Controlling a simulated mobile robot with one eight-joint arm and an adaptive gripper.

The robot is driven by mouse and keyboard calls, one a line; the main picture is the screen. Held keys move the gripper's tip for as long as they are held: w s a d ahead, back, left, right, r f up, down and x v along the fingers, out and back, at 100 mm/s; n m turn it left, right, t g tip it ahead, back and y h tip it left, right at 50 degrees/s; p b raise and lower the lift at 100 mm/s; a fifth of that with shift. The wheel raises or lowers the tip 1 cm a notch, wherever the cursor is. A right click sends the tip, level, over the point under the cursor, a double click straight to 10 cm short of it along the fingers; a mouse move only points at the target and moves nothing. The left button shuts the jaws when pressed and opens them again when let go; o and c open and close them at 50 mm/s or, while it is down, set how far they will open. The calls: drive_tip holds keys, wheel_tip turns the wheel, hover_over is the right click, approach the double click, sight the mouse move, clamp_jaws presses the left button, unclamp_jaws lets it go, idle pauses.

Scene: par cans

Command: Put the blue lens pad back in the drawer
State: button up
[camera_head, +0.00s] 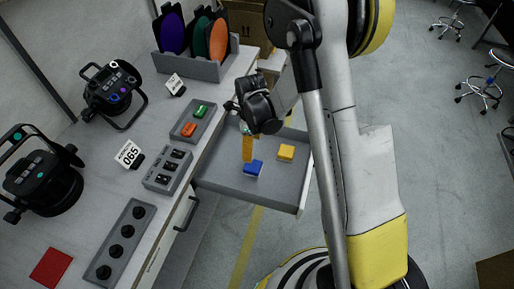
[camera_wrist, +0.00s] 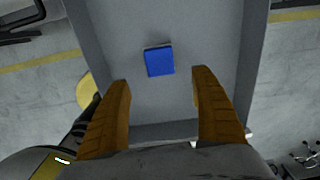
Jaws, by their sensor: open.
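The blue lens pad (camera_head: 253,169) lies inside the pulled-out grey drawer (camera_head: 218,178), apparently on its floor. My gripper (camera_head: 247,160) is over the drawer, pointing down, close to the blue pad in the head view. In the wrist view my gripper (camera_wrist: 161,84) has its two orange fingers wide apart with nothing between them. The blue pad (camera_wrist: 159,61) shows whole just beyond the fingertips, not touching them. The drawer walls (camera_wrist: 252,60) stand on either side.
On the worktop are a small tray (camera_head: 193,122) with a green and an orange pad, a switch box (camera_head: 167,168), a knob panel (camera_head: 120,243), two black par cans (camera_head: 113,88) and a red square (camera_head: 51,268). A rack (camera_head: 190,66) holds coloured discs at the back.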

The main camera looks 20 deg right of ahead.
drive_tip(key=s+r+n+t, duration=0.25)
drive_tip(key=r+n, duration=0.35)
drive_tip(key=r, duration=0.4)
drive_tip(key=s+r+n+t, duration=0.1)
drive_tip(key=s+r+n, duration=0.4)
drive_tip(key=r, duration=0.4)
drive_tip(key=s+r+n+t, duration=0.2)
drive_tip(key=s+r+n, duration=0.1)
drive_tip(key=s+n, duration=0.2)
drive_tip(key=s+d+r+n+t, duration=0.1)
drive_tip(key=s+r+n, duration=0.2)
drive_tip(key=n, duration=0.6)
drive_tip(key=shift+s+d+r+t, duration=0.25)
drive_tip(key=shift+s+d+t, duration=0.1)
drive_tip(key=shift+s, duration=0.85)
